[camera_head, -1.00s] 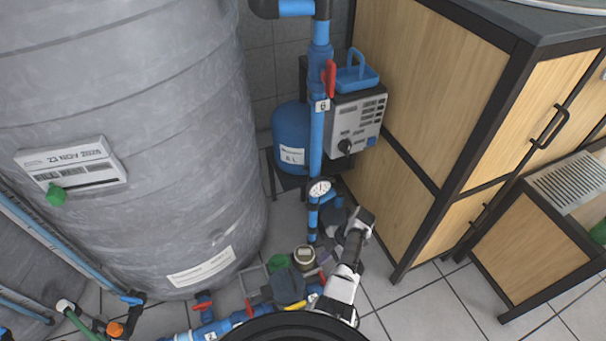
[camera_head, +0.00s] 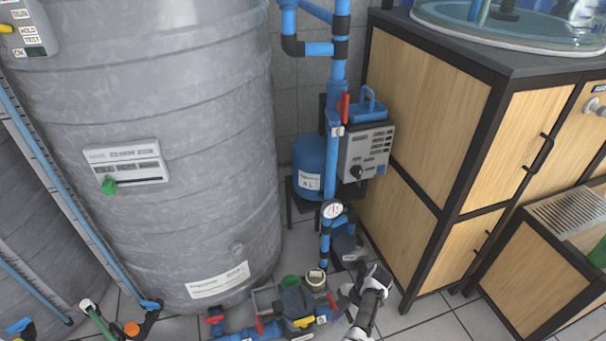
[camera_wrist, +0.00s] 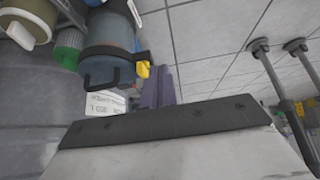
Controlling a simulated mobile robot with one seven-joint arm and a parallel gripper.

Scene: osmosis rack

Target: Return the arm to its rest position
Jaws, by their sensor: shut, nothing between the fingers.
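My arm (camera_head: 368,300), black and white, reaches in at the bottom of the head view, right of the pump and pipes on the floor. It is bent, with a joint near the foot of the blue vertical pipe. In the wrist view, my gripper (camera_wrist: 159,82) shows as narrow purple-grey fingers beyond a dark bar on a pale housing. The fingers are together and hold nothing. A blue-grey cylinder with a black clip and yellow part (camera_wrist: 110,58) is beside the fingers, to their left. Whether they touch is unclear.
A large grey tank (camera_head: 190,110) fills the left. A blue pipe (camera_head: 332,170) with gauge and control box (camera_head: 366,150) stands behind the arm. A wooden cabinet (camera_head: 430,120) is at right. A pump with red-handled valves (camera_head: 295,303) lies left of the arm. Floor tiles are clear at lower right.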

